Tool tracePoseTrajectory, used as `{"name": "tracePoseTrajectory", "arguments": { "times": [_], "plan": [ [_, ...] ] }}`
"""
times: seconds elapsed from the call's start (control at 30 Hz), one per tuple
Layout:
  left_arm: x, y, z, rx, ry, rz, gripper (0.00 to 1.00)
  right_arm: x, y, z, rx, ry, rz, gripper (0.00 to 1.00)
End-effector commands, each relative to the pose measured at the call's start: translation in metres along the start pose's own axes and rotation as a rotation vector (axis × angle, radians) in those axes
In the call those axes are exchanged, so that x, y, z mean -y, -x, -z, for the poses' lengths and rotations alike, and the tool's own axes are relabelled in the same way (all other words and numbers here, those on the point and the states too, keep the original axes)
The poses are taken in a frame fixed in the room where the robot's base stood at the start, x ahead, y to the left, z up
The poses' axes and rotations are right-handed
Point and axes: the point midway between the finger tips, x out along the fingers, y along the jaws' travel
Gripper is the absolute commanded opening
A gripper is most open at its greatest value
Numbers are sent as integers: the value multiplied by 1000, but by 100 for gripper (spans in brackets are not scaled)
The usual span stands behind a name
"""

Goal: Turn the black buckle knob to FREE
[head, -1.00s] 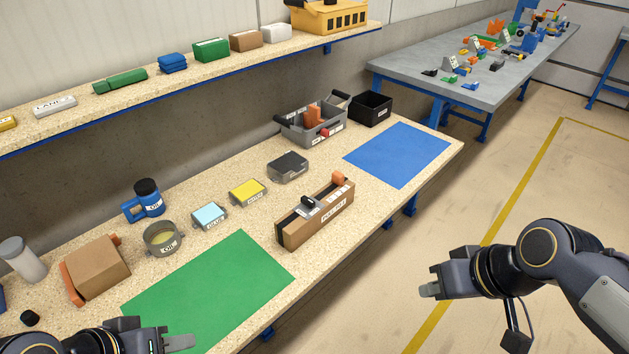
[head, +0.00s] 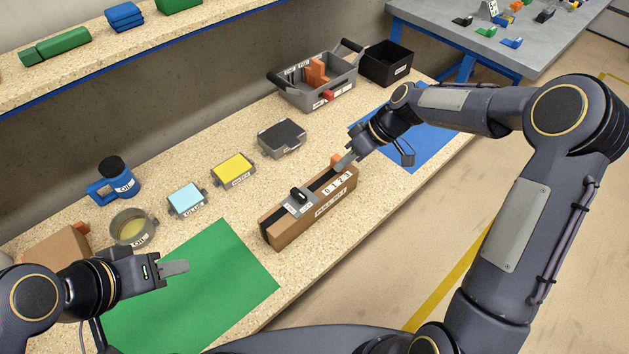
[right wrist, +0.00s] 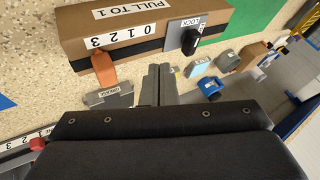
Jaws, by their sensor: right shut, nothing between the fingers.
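The black buckle knob (head: 297,194) sits on a grey plate (head: 300,204) on top of the brown box (head: 318,214), near its left end. In the right wrist view the knob (right wrist: 191,42) stands next to a label reading LOCK. A black strap (head: 333,179) runs along the box top to an orange tab (head: 336,159). My right gripper (head: 345,162) is shut and empty, close to the orange-tab end, right of the knob. Its fingers (right wrist: 160,76) point at the box in the wrist view; contact cannot be told. My left gripper (head: 176,268) looks shut and empty above the green mat.
The green mat (head: 235,290) and blue mat (head: 425,135) lie on the bench. Yellow (head: 234,168), light blue (head: 187,199) and dark grey (head: 282,136) boxes stand behind the brown box. A grey tote (head: 330,91) and black bin (head: 388,63) are at the back right.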

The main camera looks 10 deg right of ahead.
Motion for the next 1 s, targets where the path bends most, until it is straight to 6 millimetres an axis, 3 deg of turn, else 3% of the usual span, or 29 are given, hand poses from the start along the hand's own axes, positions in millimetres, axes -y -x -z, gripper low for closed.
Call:
{"name": "tracePoseTrajectory", "arguments": {
  "times": [0.33,0.6,1.0],
  "plan": [
    [-5,10,5,0,0,0,36,4,-72,0,4,0,3,0],
    [-8,18,9,0,0,0,36,33,-86,0,2,-1,0,0],
    [-8,18,9,0,0,0,36,36,-88,-1,1,-2,-1,0]
  ]
}}
